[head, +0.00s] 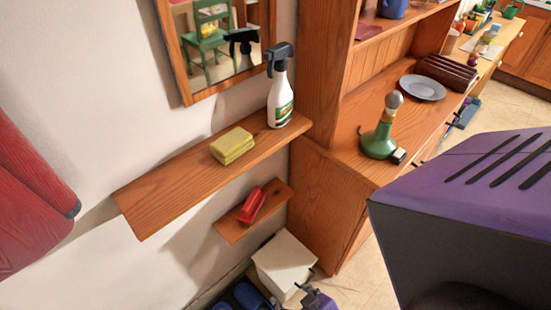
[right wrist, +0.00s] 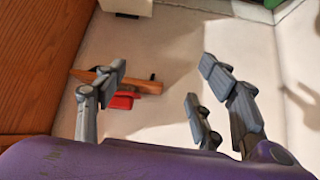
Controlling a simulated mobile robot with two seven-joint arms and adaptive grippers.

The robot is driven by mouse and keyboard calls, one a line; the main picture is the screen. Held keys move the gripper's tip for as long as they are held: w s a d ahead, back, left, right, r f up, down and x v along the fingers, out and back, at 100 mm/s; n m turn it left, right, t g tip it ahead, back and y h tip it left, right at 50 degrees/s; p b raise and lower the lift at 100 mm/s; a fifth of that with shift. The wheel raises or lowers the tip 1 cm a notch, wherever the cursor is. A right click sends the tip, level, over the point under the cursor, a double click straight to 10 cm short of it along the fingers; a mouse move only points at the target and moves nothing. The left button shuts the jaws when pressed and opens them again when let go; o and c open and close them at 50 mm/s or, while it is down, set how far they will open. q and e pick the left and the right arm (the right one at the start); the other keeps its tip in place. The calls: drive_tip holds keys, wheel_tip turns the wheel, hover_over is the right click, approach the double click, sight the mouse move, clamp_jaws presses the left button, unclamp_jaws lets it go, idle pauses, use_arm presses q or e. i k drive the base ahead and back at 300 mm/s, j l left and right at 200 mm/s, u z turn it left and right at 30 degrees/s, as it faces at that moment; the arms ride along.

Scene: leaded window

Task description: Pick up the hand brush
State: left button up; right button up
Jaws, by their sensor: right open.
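The hand brush appears to be the red object (head: 251,205) lying on the small lower wooden shelf (head: 232,232). Its bristles cannot be made out. In the right wrist view a red piece (right wrist: 122,102) shows against the wooden shelf, beyond my fingers and partly behind the left one. My right gripper (right wrist: 158,78) is open, with nothing between its fingers. In the head view only a small part of the right gripper (head: 312,297) shows at the bottom edge, below the small shelf. My left gripper is not in view.
A longer shelf (head: 160,195) above holds a yellow sponge (head: 232,145) and a spray bottle (head: 281,90). A wooden cabinet (head: 320,205) stands right of the shelves. A pale bin (head: 285,262) and dark blue footwear (head: 248,295) are below. Red cloth-like material (head: 30,200) is at left.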

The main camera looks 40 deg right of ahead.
sight(249, 211)
drive_tip(key=z, duration=0.9)
drive_tip(key=i+l+u, duration=0.15)
drive_tip(key=l, duration=0.2)
drive_tip(key=i+l+u, duration=0.1)
drive_tip(key=l, duration=0.3)
drive_tip(key=i+l+u, duration=0.15)
drive_tip(key=l, duration=0.25)
